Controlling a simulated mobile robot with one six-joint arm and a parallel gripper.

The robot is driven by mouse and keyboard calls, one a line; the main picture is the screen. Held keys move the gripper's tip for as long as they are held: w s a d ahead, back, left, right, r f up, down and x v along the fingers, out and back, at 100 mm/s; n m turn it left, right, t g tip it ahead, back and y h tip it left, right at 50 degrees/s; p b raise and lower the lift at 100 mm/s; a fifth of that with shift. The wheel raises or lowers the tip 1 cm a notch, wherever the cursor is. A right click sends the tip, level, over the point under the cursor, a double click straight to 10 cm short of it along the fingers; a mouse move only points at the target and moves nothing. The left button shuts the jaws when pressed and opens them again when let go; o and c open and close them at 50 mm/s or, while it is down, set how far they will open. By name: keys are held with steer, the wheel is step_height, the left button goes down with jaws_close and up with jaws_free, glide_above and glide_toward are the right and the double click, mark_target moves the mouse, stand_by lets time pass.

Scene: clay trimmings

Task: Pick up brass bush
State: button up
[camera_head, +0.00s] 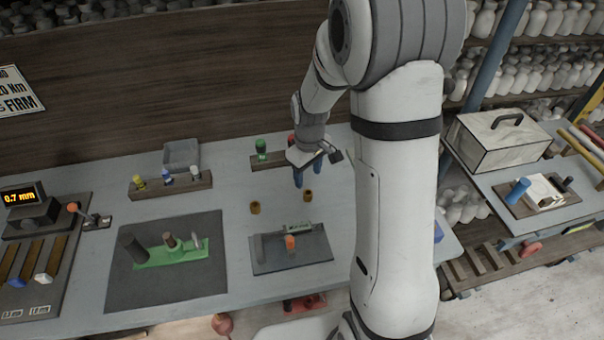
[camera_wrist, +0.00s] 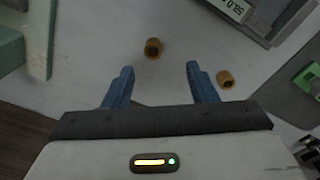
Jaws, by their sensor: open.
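Two brass bushes, small hollow cylinders, stand on the grey table. In the head view, one brass bush (camera_head: 255,207) is at the left and the other brass bush (camera_head: 308,195) is nearer my gripper. In the wrist view, one bush (camera_wrist: 153,48) lies ahead of the gap between my fingers, and another bush (camera_wrist: 225,79) is just outside the right finger. My gripper (camera_head: 298,178) has blue fingers and hangs above the table behind the bushes. In the wrist view, my gripper (camera_wrist: 160,75) is open with nothing between its fingers.
A dark plate (camera_head: 270,264) with an orange-topped part lies in front of the bushes. A dark mat (camera_head: 123,296) with a green fixture is to the left. Wooden racks (camera_head: 150,191) and a grey tray (camera_head: 170,167) stand at the back. Bare table surrounds the bushes.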

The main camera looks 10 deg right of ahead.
mark_target(308, 190)
steer(key=shift+n, duration=0.5)
steer(key=shift+w+d+f+p, duration=0.1)
steer(key=shift+w+f+p, duration=0.3)
steer(key=shift+f, duration=1.3)
steer(key=shift+w+d+f+p, duration=0.15)
steer(key=shift+f+p, duration=0.5)
steer(key=shift+f, duration=1.05)
steer(key=shift+w+d+f+p, duration=0.1)
steer(key=shift+w+f+p, duration=0.35)
steer(key=shift+f, duration=1.25)
steer(key=shift+s, duration=0.1)
steer(key=shift+a, duration=0.1)
steer(key=c, duration=1.1)
steer(key=shift+r, duration=0.1)
